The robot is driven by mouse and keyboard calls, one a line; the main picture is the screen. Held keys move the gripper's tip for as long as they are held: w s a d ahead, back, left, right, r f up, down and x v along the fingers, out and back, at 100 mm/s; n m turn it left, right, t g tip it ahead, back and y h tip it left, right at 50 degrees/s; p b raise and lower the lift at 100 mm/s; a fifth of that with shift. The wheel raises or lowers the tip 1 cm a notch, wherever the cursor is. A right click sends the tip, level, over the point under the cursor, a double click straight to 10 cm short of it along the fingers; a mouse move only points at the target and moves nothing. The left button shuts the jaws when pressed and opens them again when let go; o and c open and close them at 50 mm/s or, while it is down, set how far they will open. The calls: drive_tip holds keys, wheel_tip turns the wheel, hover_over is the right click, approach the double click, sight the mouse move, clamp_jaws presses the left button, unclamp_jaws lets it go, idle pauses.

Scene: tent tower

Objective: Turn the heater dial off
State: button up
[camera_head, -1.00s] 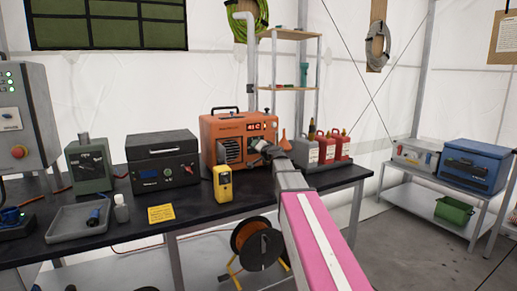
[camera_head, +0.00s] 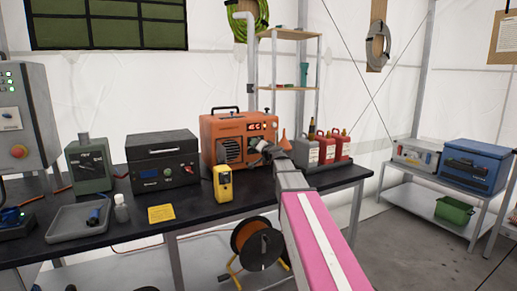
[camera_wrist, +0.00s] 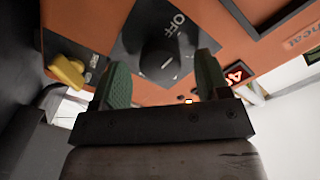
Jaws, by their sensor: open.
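The orange heater (camera_head: 214,128) stands on the black bench, with a lit red display (camera_head: 257,127) on its front. My gripper (camera_head: 262,147) is at the right part of the heater's front and hides the dial in the head view. In the wrist view, the black heater dial (camera_wrist: 165,55) sits between the two green finger pads of my open gripper (camera_wrist: 162,78). Both fingers look apart from the dial, with a gap on each side. A dark plate behind it is marked OFF (camera_wrist: 172,25). I cannot tell where the dial points.
A yellow knob (camera_wrist: 67,71) juts from the heater beside my fingers. On the bench (camera_head: 120,237), a yellow handheld device (camera_head: 223,184) stands before the heater, and red and grey canisters (camera_head: 326,148) stand to its right.

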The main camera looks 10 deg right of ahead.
drive_tip(key=v, duration=1)
drive_tip(key=shift+s+d, duration=0.1)
drive_tip(key=shift+s, duration=0.1)
